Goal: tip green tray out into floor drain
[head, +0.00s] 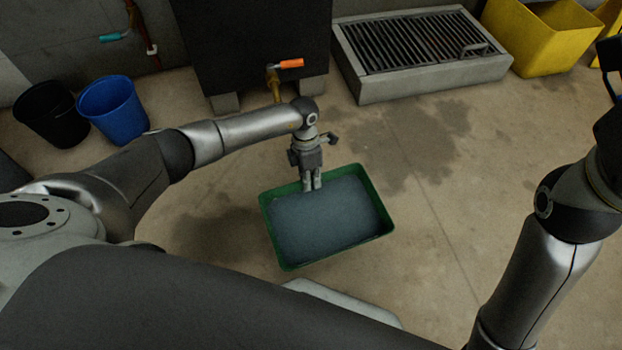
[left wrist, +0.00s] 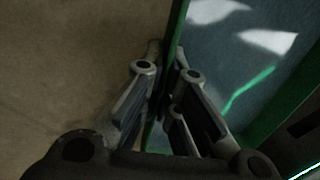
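The green tray (head: 274,239) lies on the concrete floor in the middle of the head view, full of dark bluish water. My left gripper (head: 312,186) is at the tray's far rim, pointing down. In the left wrist view the green wall (left wrist: 173,40) runs between the fingers (left wrist: 168,75), which close in on both sides of it; the contact itself is partly hidden. The floor drain is a dark slatted grate (head: 415,42) in a raised concrete frame at the upper right. My right arm rises along the right edge; its gripper is out of view.
A dark tank with an orange-handled tap (head: 290,64) stands behind the tray. Blue (head: 113,105) and black (head: 50,114) buckets stand at the left. A yellow bin (head: 540,38) is right of the drain. The damp-stained floor between tray and drain is clear.

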